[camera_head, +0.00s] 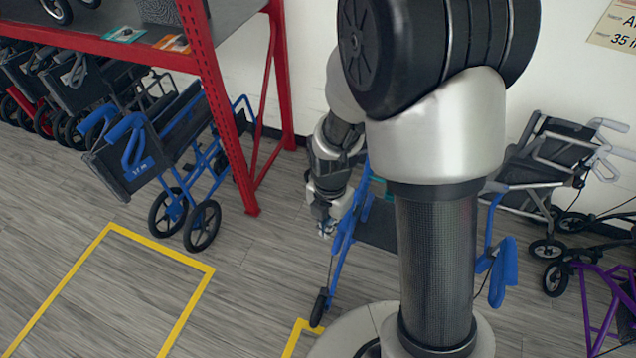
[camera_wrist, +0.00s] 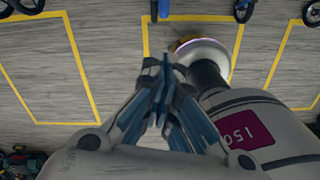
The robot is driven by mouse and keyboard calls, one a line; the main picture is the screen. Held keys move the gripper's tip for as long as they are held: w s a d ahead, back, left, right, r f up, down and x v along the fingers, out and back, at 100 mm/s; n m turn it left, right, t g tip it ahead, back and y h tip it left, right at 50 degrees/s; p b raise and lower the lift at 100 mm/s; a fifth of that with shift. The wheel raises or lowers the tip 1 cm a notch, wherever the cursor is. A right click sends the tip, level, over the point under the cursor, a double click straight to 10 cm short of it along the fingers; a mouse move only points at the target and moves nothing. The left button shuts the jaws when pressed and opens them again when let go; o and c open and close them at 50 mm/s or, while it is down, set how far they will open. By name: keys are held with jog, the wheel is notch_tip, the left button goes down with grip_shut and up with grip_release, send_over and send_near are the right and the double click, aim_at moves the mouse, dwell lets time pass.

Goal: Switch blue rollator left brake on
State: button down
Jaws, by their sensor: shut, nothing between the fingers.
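A blue rollator (camera_head: 338,252) stands in the middle of the head view, largely hidden behind my arm. Its dark seat (camera_head: 378,228) shows left of my column, and a blue handle (camera_head: 505,265) shows right of it. My gripper (camera_head: 325,230) points down beside the left side of its blue frame; I cannot tell whether they touch. In the wrist view my gripper (camera_wrist: 164,62) is shut with nothing between its fingers. A blue frame part (camera_wrist: 155,10) shows at the top of that view. I cannot make out the brake lever.
Another blue rollator (camera_head: 135,165) stands at left by a red shelf rack (camera_head: 215,100). A grey walker (camera_head: 545,160) and a purple one (camera_head: 600,300) stand at right. Yellow floor outlines (camera_head: 150,240) mark clear floor at front left.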

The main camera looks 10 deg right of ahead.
aim_at(341, 233)
jog(key=f+n, duration=0.3)
jog(key=shift+s+a+f, duration=0.1)
jog(key=shift+s, duration=0.1)
jog(key=shift+f, duration=0.1)
notch_tip(341, 233, down, 13)
jog(key=w+d+b, duration=0.1)
jog(key=b, duration=0.3)
jog(key=shift+d, duration=0.35)
